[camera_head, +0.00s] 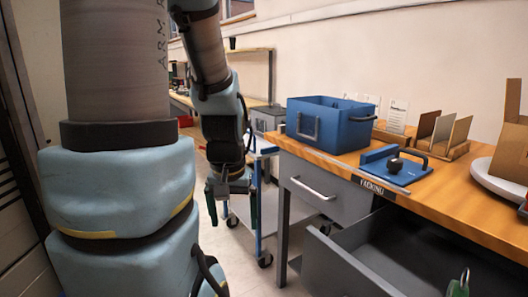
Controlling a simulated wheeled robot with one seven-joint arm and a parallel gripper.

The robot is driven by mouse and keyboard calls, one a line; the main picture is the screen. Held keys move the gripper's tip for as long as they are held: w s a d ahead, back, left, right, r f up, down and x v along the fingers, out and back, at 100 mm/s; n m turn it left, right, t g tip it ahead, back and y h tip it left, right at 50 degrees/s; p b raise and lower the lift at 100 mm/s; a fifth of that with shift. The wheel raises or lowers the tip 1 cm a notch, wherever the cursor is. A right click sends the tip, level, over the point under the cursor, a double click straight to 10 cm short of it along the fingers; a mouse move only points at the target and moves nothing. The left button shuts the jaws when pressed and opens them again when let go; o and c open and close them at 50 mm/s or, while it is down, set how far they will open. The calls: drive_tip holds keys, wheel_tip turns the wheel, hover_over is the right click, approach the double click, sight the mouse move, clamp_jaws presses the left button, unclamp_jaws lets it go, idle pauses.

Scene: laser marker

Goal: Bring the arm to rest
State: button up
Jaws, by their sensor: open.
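My arm fills the left side of the head view, with grey-brown links and pale blue joints. My gripper (233,206) hangs at the end of the arm, pointing down, left of the workbench. Its two dark green fingers are apart and nothing shows between them. It is clear of the bench, over the floor and in front of a blue-framed cart.
The wooden workbench (440,205) holds a blue bin (330,125), a blue lid-like plate with a black knob (396,165) and upright boards in a rack (440,135). A lower drawer (345,262) stands open towards me. The blue-framed cart (258,190) stands behind my gripper.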

wheel_tip(320, 180, up, 13)
drive_tip(key=p, duration=1.2)
drive_tip(key=shift+f, duration=0.15)
